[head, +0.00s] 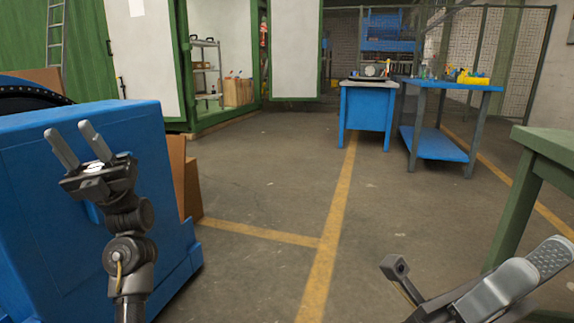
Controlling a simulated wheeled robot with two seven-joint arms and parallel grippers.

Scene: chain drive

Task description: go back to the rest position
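My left gripper (67,136) points up at the left, in front of a blue machine housing. Its two fingers are apart, with nothing between them. My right gripper (537,265) is low at the right edge, beside a green table. Its fingers look apart, with a ridged pad showing on one, and I see nothing held. The blue machine housing (40,190) fills the left side, and part of a dark round wheel or chain (25,97) shows on top of it. No loose chain drive parts show in view.
The green table (545,143) stands close at the right. Cardboard (184,178) leans behind the blue housing. Two blue workbenches (367,108) (440,145) stand at the back right before a mesh fence. The grey floor (260,190) with yellow lines is clear in the middle.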

